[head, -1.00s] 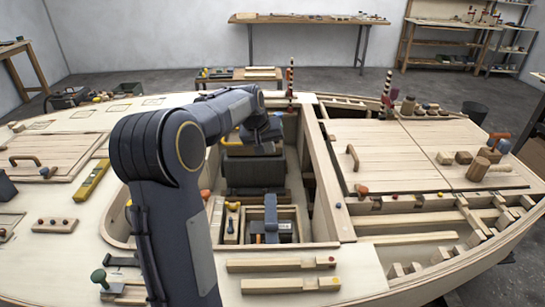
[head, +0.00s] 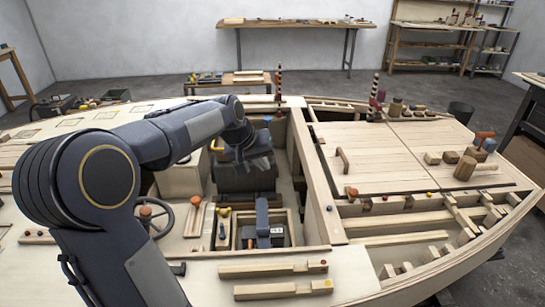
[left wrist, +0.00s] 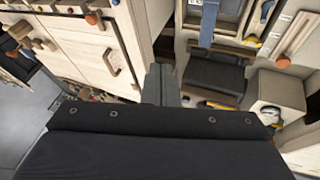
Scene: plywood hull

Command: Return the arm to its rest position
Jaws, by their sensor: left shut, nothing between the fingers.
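My left arm comes in from the left in the head view and reaches over the open cockpit of the plywood hull (head: 350,295). My left gripper (head: 258,160) hangs above the cockpit, near a dark seat-like block (head: 247,178). In the left wrist view its grey fingers (left wrist: 161,85) are together with nothing between them. The dark block also shows in the left wrist view (left wrist: 213,75), to the right of the fingers. My right gripper is not in view.
A steering wheel (head: 152,215) stands beside the cockpit, partly behind my arm. A slatted wooden deck (head: 380,150) lies to the right, with a mallet (head: 466,168) and blocks on it. A striped post (head: 278,82) rises at the cockpit's far edge.

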